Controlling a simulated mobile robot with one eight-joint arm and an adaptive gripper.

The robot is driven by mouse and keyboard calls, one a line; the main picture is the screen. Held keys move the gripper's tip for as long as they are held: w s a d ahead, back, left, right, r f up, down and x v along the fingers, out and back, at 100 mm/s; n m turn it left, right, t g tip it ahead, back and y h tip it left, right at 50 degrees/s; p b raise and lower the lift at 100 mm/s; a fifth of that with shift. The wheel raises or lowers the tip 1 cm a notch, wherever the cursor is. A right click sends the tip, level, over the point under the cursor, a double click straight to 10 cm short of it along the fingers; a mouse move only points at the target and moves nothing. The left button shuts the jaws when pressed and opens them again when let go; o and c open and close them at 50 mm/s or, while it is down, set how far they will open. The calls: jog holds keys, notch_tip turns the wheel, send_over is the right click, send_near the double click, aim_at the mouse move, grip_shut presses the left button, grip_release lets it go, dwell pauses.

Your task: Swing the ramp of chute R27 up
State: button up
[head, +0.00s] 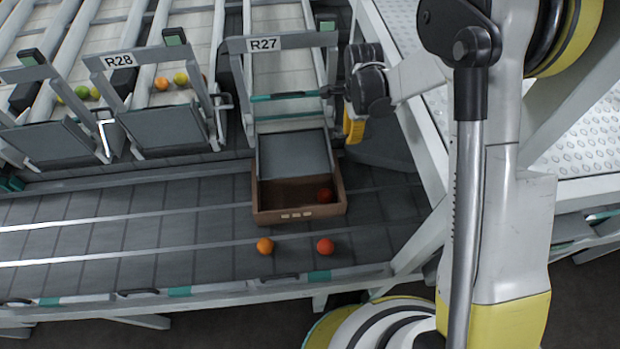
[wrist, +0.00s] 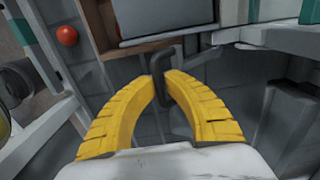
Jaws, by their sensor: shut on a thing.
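The ramp (head: 295,153) of chute R27 (head: 264,44) is a grey panel that slopes down, its lower edge over a brown crate (head: 298,216). In the wrist view the ramp (wrist: 165,20) shows at the top, beside the crate wall (wrist: 98,24). A dark bar handle (wrist: 161,60) stands beside the ramp. My gripper (wrist: 164,82) has its yellow fingertips closed on this handle. In the head view my gripper (head: 353,128) is at the right side of the chute; the handle is hidden there.
The crate holds a red tomato (head: 324,195). An orange tomato (head: 265,245) and a red one (head: 325,246) lie in front of it. Chute R28's ramp (head: 168,127) is up, with tomatoes behind it. A white frame post (head: 425,150) stands right of my gripper.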

jog(key=shift+w+a+r+p, duration=0.2)
jog(key=shift+w+r+p, duration=0.3)
jog(key=shift+w+r, duration=0.5)
jog(key=shift+w, duration=0.1)
jog(key=shift+w+a+r+p, duration=0.2)
jog(key=shift+w+r, duration=0.2)
jog(key=shift+w, duration=0.25)
jog(key=shift+w+a+r+p, duration=0.1)
jog(key=shift+w+r+p, duration=0.1)
jog(key=shift+w+r, duration=0.3)
jog(key=shift+w, duration=0.1)
jog(key=shift+w+a+r, duration=0.15)
jog(key=shift+w+r, duration=0.1)
jog(key=shift+w, duration=0.5)
jog(key=shift+w+a+r, duration=0.1)
jog(key=shift+w+r, duration=0.1)
jog(key=shift+w, duration=0.5)
